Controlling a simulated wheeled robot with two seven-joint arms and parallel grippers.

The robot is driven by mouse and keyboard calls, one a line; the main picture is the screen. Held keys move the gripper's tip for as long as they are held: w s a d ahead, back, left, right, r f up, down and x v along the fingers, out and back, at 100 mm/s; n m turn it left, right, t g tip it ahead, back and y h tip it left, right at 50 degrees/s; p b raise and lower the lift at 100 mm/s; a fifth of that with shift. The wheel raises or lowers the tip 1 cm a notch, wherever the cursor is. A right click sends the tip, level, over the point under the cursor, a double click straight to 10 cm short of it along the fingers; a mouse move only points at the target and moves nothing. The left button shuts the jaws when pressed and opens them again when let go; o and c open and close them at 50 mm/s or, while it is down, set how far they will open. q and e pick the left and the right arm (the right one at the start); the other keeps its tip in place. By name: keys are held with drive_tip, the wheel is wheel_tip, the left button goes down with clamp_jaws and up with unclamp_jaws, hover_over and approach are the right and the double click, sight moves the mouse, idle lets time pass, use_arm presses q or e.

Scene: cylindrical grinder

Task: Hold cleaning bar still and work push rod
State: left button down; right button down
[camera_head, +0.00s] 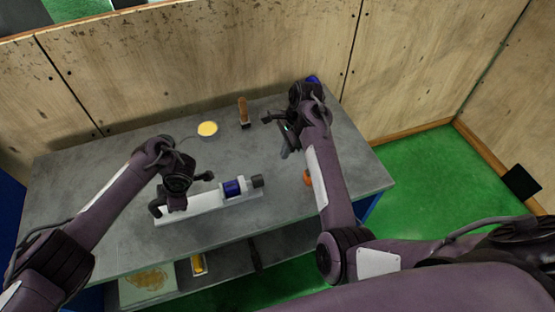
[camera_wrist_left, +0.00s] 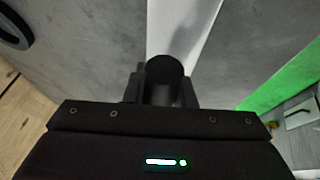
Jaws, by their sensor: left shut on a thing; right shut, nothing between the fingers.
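A long white device (camera_head: 205,205) lies on the grey table, with a blue cylinder (camera_head: 232,188) and a dark knob (camera_head: 257,181) at its right end. I cannot tell for sure which part is the cleaning bar and which the push rod. My left gripper (camera_head: 157,209) is at the device's left end. In the left wrist view its fingers (camera_wrist_left: 163,90) are shut on a dark round handle (camera_wrist_left: 165,71) above the white strip. My right gripper (camera_head: 284,139) is shut and empty, over the back right of the table, apart from the device.
A tin with yellow contents (camera_head: 207,129) and a wooden-handled brush (camera_head: 243,112) stand at the back. A small orange object (camera_head: 307,177) lies to the right, by my right arm. A lower shelf (camera_head: 150,283) holds a yellow item (camera_head: 198,264). Wooden walls (camera_head: 200,60) border the table.

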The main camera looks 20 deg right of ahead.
drive_tip(key=shift+d+r, duration=0.15)
drive_tip(key=shift+r, duration=0.25)
use_arm(q)
drive_tip(key=c, duration=1.1)
unclamp_jaws()
drive_tip(key=shift+a, duration=0.15)
